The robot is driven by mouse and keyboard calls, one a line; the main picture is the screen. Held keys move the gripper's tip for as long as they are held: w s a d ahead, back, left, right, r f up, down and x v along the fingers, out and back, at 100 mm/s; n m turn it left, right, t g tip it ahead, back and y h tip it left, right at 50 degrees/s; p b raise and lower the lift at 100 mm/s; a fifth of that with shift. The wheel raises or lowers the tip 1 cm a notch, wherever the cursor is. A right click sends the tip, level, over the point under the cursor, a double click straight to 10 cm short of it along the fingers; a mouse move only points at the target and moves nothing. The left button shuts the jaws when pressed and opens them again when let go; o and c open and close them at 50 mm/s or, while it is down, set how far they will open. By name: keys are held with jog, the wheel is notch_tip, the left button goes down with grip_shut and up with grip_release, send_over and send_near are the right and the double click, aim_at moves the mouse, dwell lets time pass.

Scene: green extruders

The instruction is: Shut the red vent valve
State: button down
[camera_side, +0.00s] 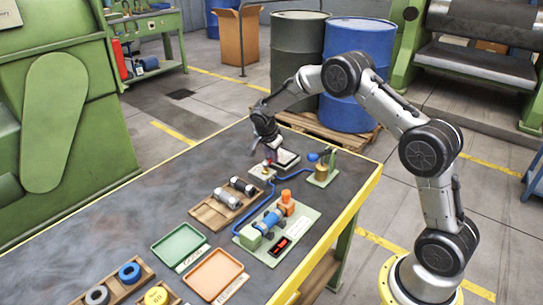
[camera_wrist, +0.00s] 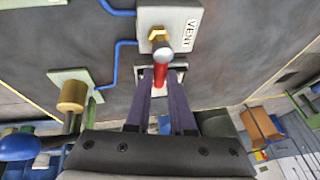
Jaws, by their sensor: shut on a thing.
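The vent valve has a brass body (camera_wrist: 158,36) on a pale plate (camera_wrist: 181,14) marked VENT, at the top middle of the wrist view. Its red handle (camera_wrist: 160,76), with a pale round end, points down from the body toward my gripper (camera_wrist: 161,82). The two dark fingers stand on either side of the red handle and are shut on it. In the side view my gripper (camera_side: 268,151) reaches down at the far part of the bench, over the small vent plate (camera_side: 258,173). The arm and fingers hide much of the valve there.
A blue pipe (camera_side: 270,193) runs from the vent to a pump board (camera_side: 247,240). A brass fitting with a blue knob (camera_side: 313,157) stands close on the right. A wooden rack (camera_side: 207,212), a green tray (camera_side: 180,246) and an orange tray (camera_side: 214,274) lie nearer.

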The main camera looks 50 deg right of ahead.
jog(key=c, duration=0.8)
grip_release()
jog(key=v, duration=1.3)
jog(key=shift+s+a+r, duration=0.15)
jog(key=shift+r, duration=0.2)
